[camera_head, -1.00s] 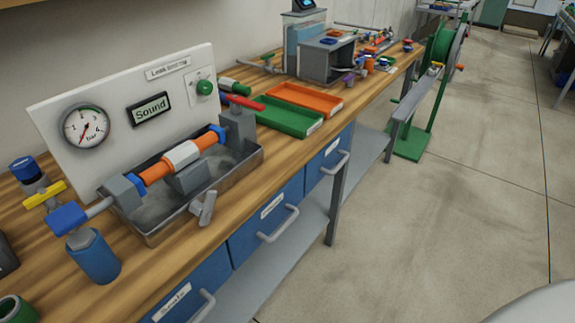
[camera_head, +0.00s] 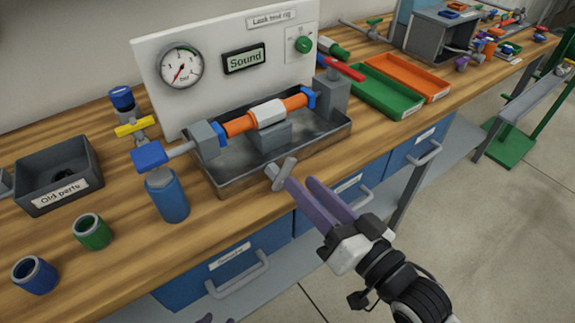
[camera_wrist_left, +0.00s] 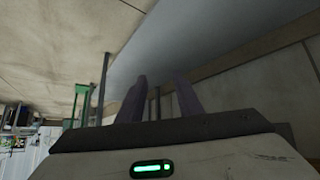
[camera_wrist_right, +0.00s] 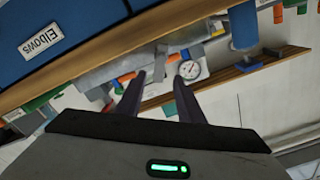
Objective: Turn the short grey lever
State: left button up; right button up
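The short grey lever (camera_head: 281,173) sits at the front wall of the metal tray of the leak test rig, slanted in the head view. My right gripper (camera_head: 302,182) is open, its purple fingers apart, with the tips close to the lever on its right side. In the right wrist view the grey lever (camera_wrist_right: 160,63) shows ahead, in the gap between the fingertips (camera_wrist_right: 157,78); I cannot tell whether they touch it. My left gripper (camera_wrist_left: 162,82) is open and empty in the left wrist view, facing floor and shelf. Only purple tips show at the head view's bottom edge.
The metal tray (camera_head: 233,188) holds an orange pipe with a white middle (camera_head: 268,113). The gauge (camera_head: 181,66) and "Sound" display (camera_head: 245,58) stand behind. Drawer handles (camera_head: 238,282) stick out below.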

aim_at(289, 170)
jog(key=x, duration=0.6)
jog(key=shift+w+a, duration=0.25)
jog(key=shift+w, duration=0.05)
grip_shut()
